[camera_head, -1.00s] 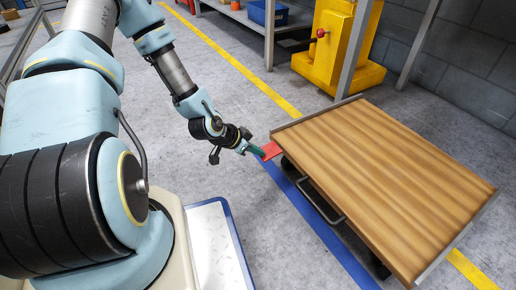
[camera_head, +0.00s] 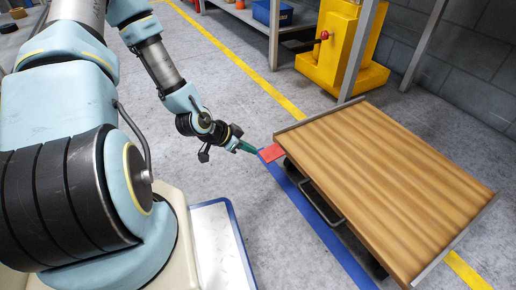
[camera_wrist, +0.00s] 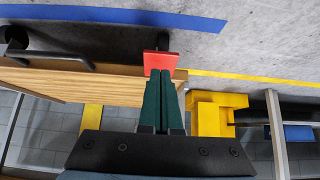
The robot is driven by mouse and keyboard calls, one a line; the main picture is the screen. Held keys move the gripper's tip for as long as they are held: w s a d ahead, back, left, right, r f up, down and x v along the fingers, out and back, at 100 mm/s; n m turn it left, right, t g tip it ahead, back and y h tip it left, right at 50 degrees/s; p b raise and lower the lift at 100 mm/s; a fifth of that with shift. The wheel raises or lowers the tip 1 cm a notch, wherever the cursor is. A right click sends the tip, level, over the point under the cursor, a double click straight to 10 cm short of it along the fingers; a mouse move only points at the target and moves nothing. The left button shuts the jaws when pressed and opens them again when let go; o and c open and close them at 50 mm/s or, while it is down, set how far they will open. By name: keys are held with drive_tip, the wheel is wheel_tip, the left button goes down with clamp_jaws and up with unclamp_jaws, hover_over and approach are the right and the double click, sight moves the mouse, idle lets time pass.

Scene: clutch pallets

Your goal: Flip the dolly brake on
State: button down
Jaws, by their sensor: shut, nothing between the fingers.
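The dolly (camera_head: 385,190) has a wooden deck with grey end rails and stands on the floor to the right of my arm. Its red brake pedal (camera_head: 272,153) sticks out at the near left corner, beside the deck edge. The red pedal also shows in the wrist view (camera_wrist: 161,61), just beyond my fingertips. My gripper (camera_head: 256,152) has green fingers, shut with nothing between them. In the wrist view the fingers (camera_wrist: 160,75) point at the pedal and overlap its edge; I cannot tell whether they touch it.
A dark handle bar (camera_head: 322,205) sits on the dolly's near side. A yellow machine (camera_head: 342,45) with a red-knobbed lever and a grey rack post (camera_head: 357,50) stand behind the dolly. A blue bin (camera_head: 272,12) sits on a shelf. The floor left of the dolly is clear.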

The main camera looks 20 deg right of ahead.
drive_tip(key=p+v, duration=0.1)
drive_tip(key=v, duration=0.4)
drive_tip(key=shift+r+p, duration=0.1)
drive_tip(key=shift+p, duration=0.2)
drive_tip(key=w+a+r+n+y+p, duration=0.35)
drive_tip(key=a+r+n+y, duration=0.4)
drive_tip(key=a+r, duration=0.95)
drive_tip(key=s+a+r+n+p, duration=0.1)
drive_tip(key=s+r+n+p, duration=0.2)
drive_tip(key=r, duration=0.4)
drive_tip(key=s+a+r+n, duration=0.2)
drive_tip(key=s+r+n, duration=0.15)
drive_tip(key=r, duration=0.25)
wheel_tip(320, 180, up, 37)
drive_tip(key=w+p, duration=0.1)
drive_tip(key=p, duration=3.6)
drive_tip(key=shift+n+p, duration=0.3)
drive_tip(key=shift+p, duration=0.1)
